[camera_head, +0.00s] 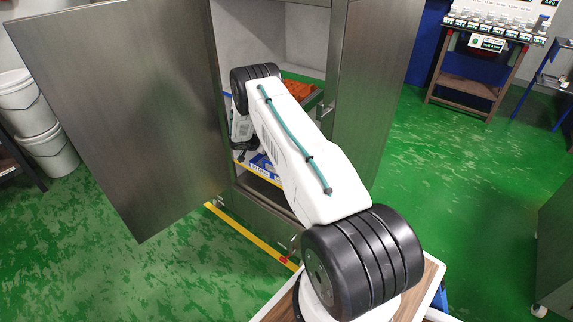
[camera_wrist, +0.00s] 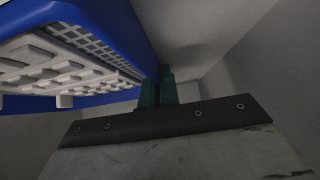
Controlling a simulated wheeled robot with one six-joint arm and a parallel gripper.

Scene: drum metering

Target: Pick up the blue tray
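The blue tray (camera_wrist: 132,30) fills the upper left of the wrist view, with a blue rim, a pale grid and several white raised blocks. My gripper (camera_wrist: 158,88) is at the lower middle of that view. Its dark green fingers are close together at the tray's rim and look closed on it, though the contact is partly hidden. In the head view my arm reaches into the open cabinet (camera_head: 376,75) and covers most of what is inside. Only a sliver of blue shows beside my wrist there, and I cannot tell whether it is the tray.
The cabinet door (camera_head: 125,105) stands open on the left. A lower shelf with a yellow edge (camera_head: 262,182) carries a blue item. An orange item (camera_head: 300,90) lies inside on the right. Grey walls surround my gripper closely. White buckets (camera_head: 45,150) stand at far left; a bottle table (camera_head: 468,88) is at right.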

